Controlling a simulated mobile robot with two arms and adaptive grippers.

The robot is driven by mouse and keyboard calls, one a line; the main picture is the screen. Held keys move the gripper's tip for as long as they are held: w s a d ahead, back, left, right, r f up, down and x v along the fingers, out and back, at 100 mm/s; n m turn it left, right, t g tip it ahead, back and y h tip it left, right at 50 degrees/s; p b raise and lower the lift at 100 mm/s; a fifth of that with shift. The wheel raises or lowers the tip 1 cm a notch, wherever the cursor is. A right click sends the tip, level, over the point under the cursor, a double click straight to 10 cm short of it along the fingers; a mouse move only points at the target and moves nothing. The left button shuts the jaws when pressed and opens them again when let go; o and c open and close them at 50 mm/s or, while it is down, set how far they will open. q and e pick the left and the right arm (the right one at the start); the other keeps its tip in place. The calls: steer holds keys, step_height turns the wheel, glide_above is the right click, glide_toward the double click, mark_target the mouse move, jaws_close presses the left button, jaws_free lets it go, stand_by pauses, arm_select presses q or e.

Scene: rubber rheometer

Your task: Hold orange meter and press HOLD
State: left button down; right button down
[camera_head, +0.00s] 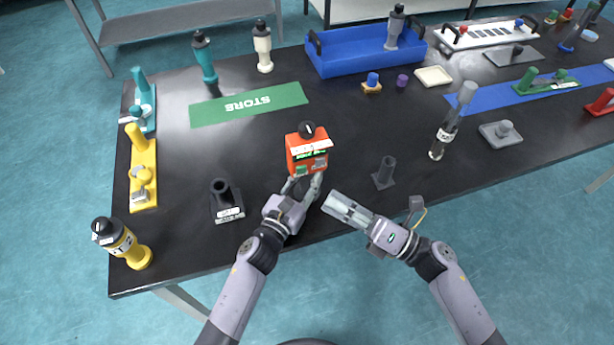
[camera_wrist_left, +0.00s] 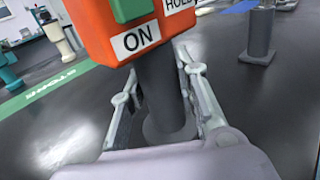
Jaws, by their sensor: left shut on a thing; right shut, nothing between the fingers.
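The orange meter (camera_head: 306,150) stands upright near the table's front edge, with a black knob on top and a small display. In the left wrist view the orange meter (camera_wrist_left: 95,30) shows a green button above an ON label (camera_wrist_left: 136,40) and part of a HOLD label (camera_wrist_left: 177,4). My left gripper (camera_head: 303,185) is shut on the dark post under the meter's box; the fingers flank this post (camera_wrist_left: 163,95) in the wrist view. My right gripper (camera_head: 332,202) is shut and empty, to the right of and nearer than the meter, apart from it.
A dark post on a base (camera_head: 384,173) stands right of the meter, and a labelled black holder (camera_head: 226,202) stands left. A green STORE mat (camera_head: 215,113) and a blue tray (camera_head: 345,62) lie behind. The table between mat and meter is clear.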

arm_select(q)
steer(key=c, duration=1.2)
jaws_free()
steer(key=shift+o, duration=0.2)
steer(key=v, duration=1.2)
